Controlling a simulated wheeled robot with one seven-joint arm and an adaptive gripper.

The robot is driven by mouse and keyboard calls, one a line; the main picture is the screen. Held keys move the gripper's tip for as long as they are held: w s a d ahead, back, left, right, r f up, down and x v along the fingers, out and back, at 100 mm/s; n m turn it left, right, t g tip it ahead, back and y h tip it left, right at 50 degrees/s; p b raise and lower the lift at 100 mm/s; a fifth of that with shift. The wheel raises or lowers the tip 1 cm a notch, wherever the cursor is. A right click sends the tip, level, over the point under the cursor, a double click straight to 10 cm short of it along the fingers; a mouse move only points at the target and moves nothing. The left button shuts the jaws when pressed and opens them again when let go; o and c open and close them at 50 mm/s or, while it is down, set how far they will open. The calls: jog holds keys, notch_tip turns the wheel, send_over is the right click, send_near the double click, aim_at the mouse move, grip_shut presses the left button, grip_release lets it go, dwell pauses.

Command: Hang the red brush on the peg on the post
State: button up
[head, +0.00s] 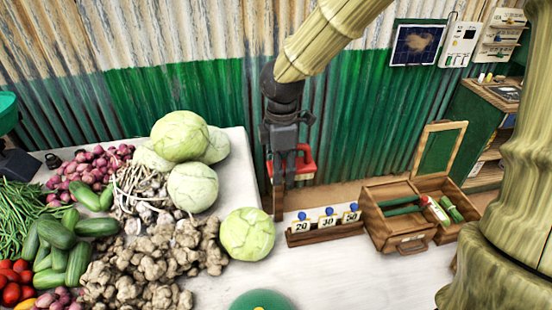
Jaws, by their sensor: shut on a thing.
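My gripper (284,135) points down in the upper middle of the head view, in front of the corrugated wall. It is shut on the red brush (305,165), which shows mostly to the right of the fingers. The rest of the brush is hidden behind the gripper. A narrow brown post (278,200) stands at the back edge of the table, directly below the gripper in the picture. Its upper part and the peg are hidden by the gripper. I cannot tell whether the brush touches the post.
A price-tag rack (325,228) and an open wooden box (407,243) stand right of the post. Cabbages (247,234) and piled vegetables fill the left of the white table (330,275). A green rounded thing (262,300) is at the front edge. The table's front middle is mostly clear.

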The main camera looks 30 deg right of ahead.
jog(key=w+d+b, duration=0.2)
jog(key=w, duration=0.7)
jog(key=shift+w+d+f, duration=0.25)
jog(key=shift+w, duration=0.1)
dwell(1.2)
jog(key=shift+f, duration=0.3)
dwell(0.6)
jog(key=o, duration=1.1)
jog(key=shift+r, duration=0.15)
